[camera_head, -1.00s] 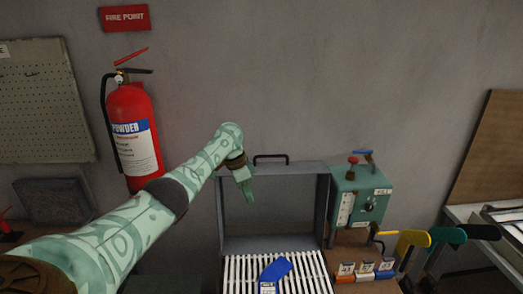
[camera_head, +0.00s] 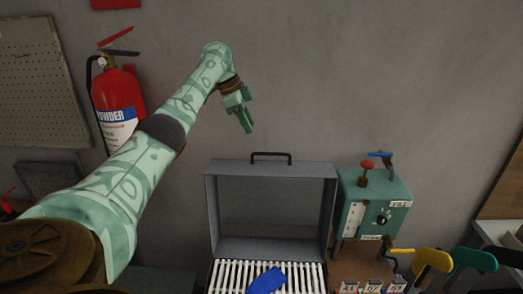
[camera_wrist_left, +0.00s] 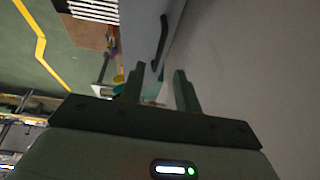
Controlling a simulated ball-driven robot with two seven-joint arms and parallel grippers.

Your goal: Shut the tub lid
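The grey tub's lid (camera_head: 213,215) stands open and upright at the back of the tub, with a dark handle (camera_head: 270,154) on its top edge. The handle also shows in the left wrist view (camera_wrist_left: 160,44). The tub holds a bed of white slats (camera_head: 228,274), with a blue sock (camera_head: 266,280) on it. My left gripper (camera_head: 246,121) hangs above and slightly left of the handle, apart from it. In the left wrist view, its two fingers (camera_wrist_left: 162,88) stand apart with nothing between them. My right gripper is not in view.
A green control box (camera_head: 377,205) with red and blue levers stands just right of the lid. Yellow (camera_head: 432,259) and teal (camera_head: 474,260) paddle shapes are further right. A red fire extinguisher (camera_head: 118,95) hangs on the wall at left.

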